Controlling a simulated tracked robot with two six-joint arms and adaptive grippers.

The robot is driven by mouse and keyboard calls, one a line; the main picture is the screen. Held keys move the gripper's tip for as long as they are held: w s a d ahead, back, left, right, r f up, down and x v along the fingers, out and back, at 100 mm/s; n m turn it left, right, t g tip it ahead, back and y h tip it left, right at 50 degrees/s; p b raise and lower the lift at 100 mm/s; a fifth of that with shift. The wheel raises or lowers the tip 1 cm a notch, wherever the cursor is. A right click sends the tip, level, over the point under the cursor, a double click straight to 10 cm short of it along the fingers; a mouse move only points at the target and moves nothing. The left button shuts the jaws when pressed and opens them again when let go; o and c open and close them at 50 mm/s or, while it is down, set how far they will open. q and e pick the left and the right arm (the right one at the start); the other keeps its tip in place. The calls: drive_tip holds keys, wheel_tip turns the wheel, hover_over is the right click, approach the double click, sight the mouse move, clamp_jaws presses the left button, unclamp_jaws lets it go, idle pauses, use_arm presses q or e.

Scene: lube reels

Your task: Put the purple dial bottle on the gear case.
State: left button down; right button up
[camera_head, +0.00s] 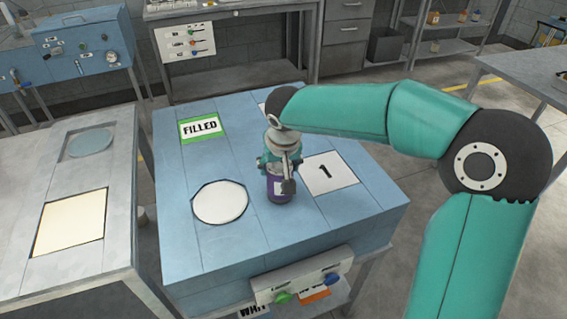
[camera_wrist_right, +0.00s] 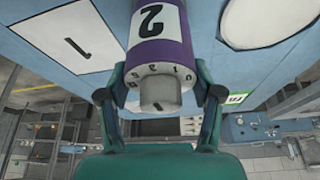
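The purple dial bottle (camera_head: 277,188) is on the blue-topped bench, between the white disc and the card marked 1. The right wrist view shows its white label with a 2 (camera_wrist_right: 158,30) and its numbered grey dial cap (camera_wrist_right: 160,82). My right gripper (camera_head: 281,164) comes down over the bottle from above. In the right wrist view its two fingers (camera_wrist_right: 160,90) lie against both sides of the bottle near the cap. The bottle looks upright; whether its base touches the bench is unclear. I cannot tell which thing is the gear case. My left gripper is not in view.
The blue bench (camera_head: 265,240) carries a white disc (camera_head: 220,202), a card marked 1 (camera_head: 330,172) and a green-edged FILLED card (camera_head: 200,127). A grey table (camera_head: 110,220) with a cream square (camera_head: 69,221) and a round disc (camera_head: 90,142) stands left. My right arm covers the bench's far right.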

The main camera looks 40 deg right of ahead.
drive_tip(key=o, duration=0.3)
drive_tip(key=shift+o, duration=0.2)
drive_tip(key=shift+r, duration=0.15)
drive_tip(key=v, duration=1.2)
drive_tip(key=shift+p, duration=0.45)
